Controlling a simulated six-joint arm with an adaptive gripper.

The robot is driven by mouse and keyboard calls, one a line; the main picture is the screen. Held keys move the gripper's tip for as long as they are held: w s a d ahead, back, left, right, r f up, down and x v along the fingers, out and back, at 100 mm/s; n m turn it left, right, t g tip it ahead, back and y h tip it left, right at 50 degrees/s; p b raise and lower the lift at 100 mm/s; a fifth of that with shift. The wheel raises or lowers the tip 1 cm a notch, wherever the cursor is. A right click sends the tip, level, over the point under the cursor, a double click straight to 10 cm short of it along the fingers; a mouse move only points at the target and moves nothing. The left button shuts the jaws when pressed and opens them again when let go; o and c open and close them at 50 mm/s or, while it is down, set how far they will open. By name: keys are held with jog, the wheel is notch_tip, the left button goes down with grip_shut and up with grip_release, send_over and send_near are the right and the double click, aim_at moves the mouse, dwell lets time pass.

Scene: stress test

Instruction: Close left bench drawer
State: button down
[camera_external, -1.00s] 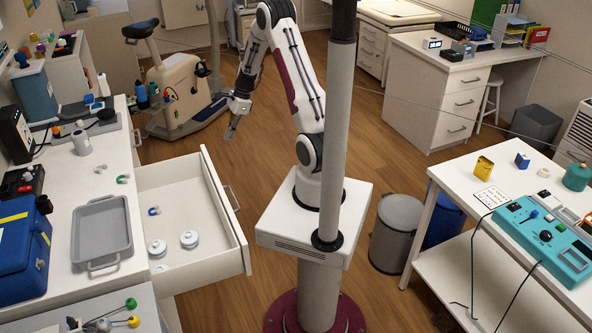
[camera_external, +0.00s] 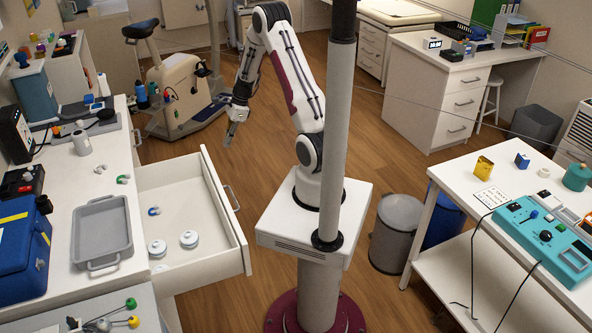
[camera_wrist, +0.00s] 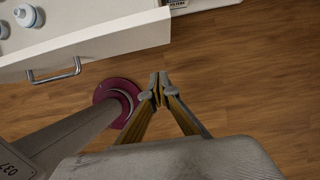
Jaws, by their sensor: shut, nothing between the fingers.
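The left bench drawer (camera_external: 225,213) is pulled far out of the white bench (camera_external: 88,180) on the left. Its front carries a metal bar handle (camera_external: 232,197). The drawer front (camera_wrist: 90,38) and handle (camera_wrist: 53,75) also show at the upper left in the wrist view. My gripper (camera_external: 229,143) hangs above the floor, beyond the drawer's far front corner, apart from drawer and handle. In the wrist view my gripper (camera_wrist: 159,88) is shut and empty, fingertips together.
A grey tray (camera_external: 101,232) and a blue case (camera_external: 22,250) sit on the bench. An exercise bike (camera_external: 180,90) stands behind. A grey bin (camera_external: 397,230) and a white table (camera_external: 450,180) are on the right. Wooden floor in front of the drawer is clear.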

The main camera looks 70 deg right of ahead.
jog(key=w+a+f, duration=0.4)
jog(key=f, duration=0.2)
jog(key=shift+w+a+f, duration=0.3)
jog(key=shift+w, duration=0.05)
jog(key=shift+a, duration=0.1)
dwell(0.5)
jog(key=w+a, duration=2)
jog(key=shift+w, duration=0.1)
jog(key=shift+w+a, duration=0.35)
jog(key=shift+a, duration=0.05)
jog(key=shift+w+a+r, duration=0.1)
